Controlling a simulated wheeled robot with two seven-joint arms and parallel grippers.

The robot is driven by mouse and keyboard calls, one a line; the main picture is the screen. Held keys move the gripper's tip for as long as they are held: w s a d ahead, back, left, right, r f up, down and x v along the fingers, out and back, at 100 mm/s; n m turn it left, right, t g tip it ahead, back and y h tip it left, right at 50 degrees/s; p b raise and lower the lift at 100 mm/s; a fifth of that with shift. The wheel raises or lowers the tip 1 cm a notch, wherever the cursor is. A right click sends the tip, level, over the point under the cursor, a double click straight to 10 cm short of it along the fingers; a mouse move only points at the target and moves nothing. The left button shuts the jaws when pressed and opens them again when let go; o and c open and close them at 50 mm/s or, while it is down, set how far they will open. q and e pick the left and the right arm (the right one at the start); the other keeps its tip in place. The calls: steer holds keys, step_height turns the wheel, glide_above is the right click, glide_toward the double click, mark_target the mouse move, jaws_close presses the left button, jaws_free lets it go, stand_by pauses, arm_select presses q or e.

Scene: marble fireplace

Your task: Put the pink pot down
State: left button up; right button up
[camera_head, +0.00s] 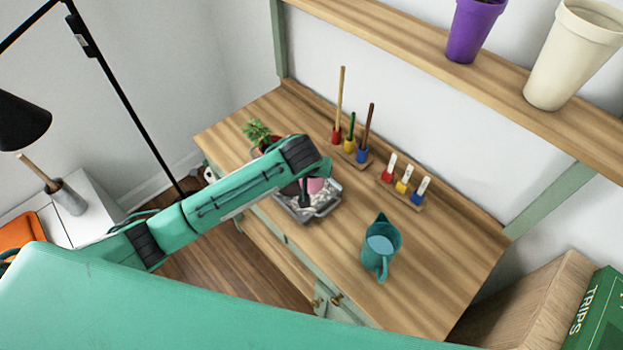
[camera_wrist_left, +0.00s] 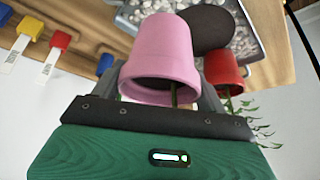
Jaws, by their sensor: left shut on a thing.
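The pink pot (camera_wrist_left: 162,50) is large in the left wrist view, its open rim toward the camera. My left gripper (camera_wrist_left: 165,90) is shut on it, with grey fingers showing either side near the rim. In the head view only a small part of the pink pot (camera_head: 316,186) shows beside the gripper, over the grey tray of gravel (camera_head: 334,206). The tray also shows behind the pot in the wrist view (camera_wrist_left: 262,50). I cannot tell whether the pot touches the gravel. My right gripper is in neither view.
A dark round thing (camera_wrist_left: 212,28) shows beside the pot. A red pot with a plant (camera_wrist_left: 222,70) stands near the tray. A teal jug (camera_head: 381,250) stands right of the tray on the wooden bench (camera_head: 430,270). Tool and label racks (camera_head: 405,192) line the back.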

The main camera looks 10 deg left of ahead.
mark_target(308, 180)
arm_select(q)
steer(key=shift+f+p, duration=0.3)
steer(key=shift+f, duration=2.6)
steer(key=o, duration=1.2)
steer(key=shift+f, duration=0.15)
steer(key=shift+o, duration=0.2)
steer(key=b+v, duration=0.1)
steer(key=v, duration=1.1)
steer(key=shift+s, duration=0.1)
